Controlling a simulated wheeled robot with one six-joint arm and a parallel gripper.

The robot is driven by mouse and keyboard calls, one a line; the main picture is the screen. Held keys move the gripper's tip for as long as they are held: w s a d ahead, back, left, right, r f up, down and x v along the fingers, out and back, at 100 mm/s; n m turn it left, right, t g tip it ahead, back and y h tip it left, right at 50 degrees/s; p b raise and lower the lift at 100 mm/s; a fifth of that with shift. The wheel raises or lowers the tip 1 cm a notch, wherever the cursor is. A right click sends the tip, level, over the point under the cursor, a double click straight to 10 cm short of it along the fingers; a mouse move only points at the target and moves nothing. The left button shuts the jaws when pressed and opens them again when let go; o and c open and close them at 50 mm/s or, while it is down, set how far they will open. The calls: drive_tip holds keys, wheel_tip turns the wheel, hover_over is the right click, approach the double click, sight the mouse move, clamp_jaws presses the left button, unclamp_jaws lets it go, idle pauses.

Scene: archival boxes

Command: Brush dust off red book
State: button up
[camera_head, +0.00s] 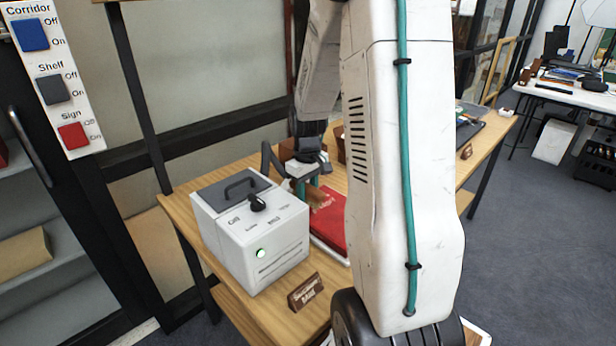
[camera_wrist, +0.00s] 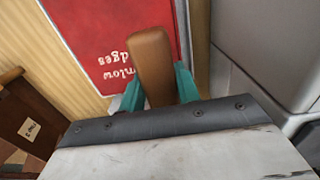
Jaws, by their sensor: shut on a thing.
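The red book (camera_head: 331,228) lies flat on the wooden table, partly hidden behind my arm. In the wrist view the red book (camera_wrist: 92,22) shows pale lettering on its cover and a white edge along its left side. My gripper (camera_head: 308,182) is over the book's far end. In the wrist view my gripper (camera_wrist: 158,92) has its teal fingers shut on a brown wooden handle (camera_wrist: 152,52), likely the brush's. The handle overlaps the red cover in this view. The bristles are hidden there, and I cannot tell whether they touch the book. Dust is not clearly visible.
A white machine (camera_head: 262,245) with a grey lid, black knob and green light stands close left of the book. A small wooden sign (camera_head: 305,291) is at the table's front. A switch panel (camera_head: 58,75) hangs at left. A brown box (camera_wrist: 28,125) is at the wrist view's left.

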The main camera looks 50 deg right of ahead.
drive_tip(key=shift+r, duration=2.25)
drive_tip(key=shift+s, duration=0.1)
